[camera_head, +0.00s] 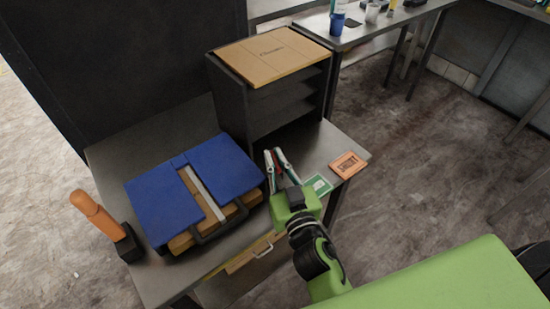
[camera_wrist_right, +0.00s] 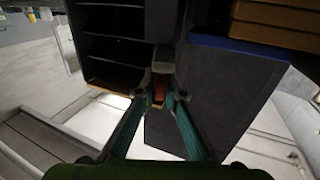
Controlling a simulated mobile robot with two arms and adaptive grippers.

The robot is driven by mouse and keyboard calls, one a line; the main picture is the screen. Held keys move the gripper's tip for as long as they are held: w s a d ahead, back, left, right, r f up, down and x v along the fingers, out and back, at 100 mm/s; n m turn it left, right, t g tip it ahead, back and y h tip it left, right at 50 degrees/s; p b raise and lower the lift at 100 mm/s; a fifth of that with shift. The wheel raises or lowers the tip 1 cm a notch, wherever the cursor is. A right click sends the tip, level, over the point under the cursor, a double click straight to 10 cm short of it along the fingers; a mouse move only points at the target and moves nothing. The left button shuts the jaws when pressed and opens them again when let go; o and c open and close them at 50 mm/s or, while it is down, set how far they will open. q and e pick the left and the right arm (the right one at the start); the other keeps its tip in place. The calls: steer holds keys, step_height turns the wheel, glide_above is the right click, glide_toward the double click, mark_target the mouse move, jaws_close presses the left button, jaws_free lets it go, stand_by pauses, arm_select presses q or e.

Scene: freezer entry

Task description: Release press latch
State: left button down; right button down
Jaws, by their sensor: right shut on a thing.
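My right gripper (camera_head: 275,153) is on the table, just right of the blue-covered case (camera_head: 150,205) and in front of the dark shelf unit (camera_head: 230,100). Its fingers are drawn together on a small red part (camera_wrist_right: 159,91), which shows between the fingertips in the wrist view. I cannot tell for sure whether this red part is the press latch. A grey block (camera_wrist_right: 162,59) sits just beyond the fingertips. The case has a grey strip along its middle and a dark handle at its front. My left gripper is not in view.
An orange handle (camera_head: 92,210) stands in a black holder at the table's left edge. A green card (camera_head: 318,184) and an orange sign (camera_head: 347,165) lie right of the gripper. Flat cardboard (camera_head: 270,55) tops the shelf unit. Bare floor lies to the right.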

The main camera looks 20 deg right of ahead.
steer(key=shift+r+n+y+p, duration=0.25)
steer(key=shift+n+y+p, duration=0.85)
steer(key=shift+y+p, duration=0.75)
steer(key=shift+f+n+g+y+p, duration=0.15)
steer(key=shift+n+g+y+p, duration=0.35)
steer(key=shift+n+y+p, duration=0.6)
steer(key=shift+y, duration=0.25)
steer(key=shift+f, duration=0.1)
steer(key=c, duration=2.1)
jaws_free()
steer(key=shift+w, duration=0.1)
steer(key=shift+c, duration=0.2)
steer(key=v, duration=1.2)
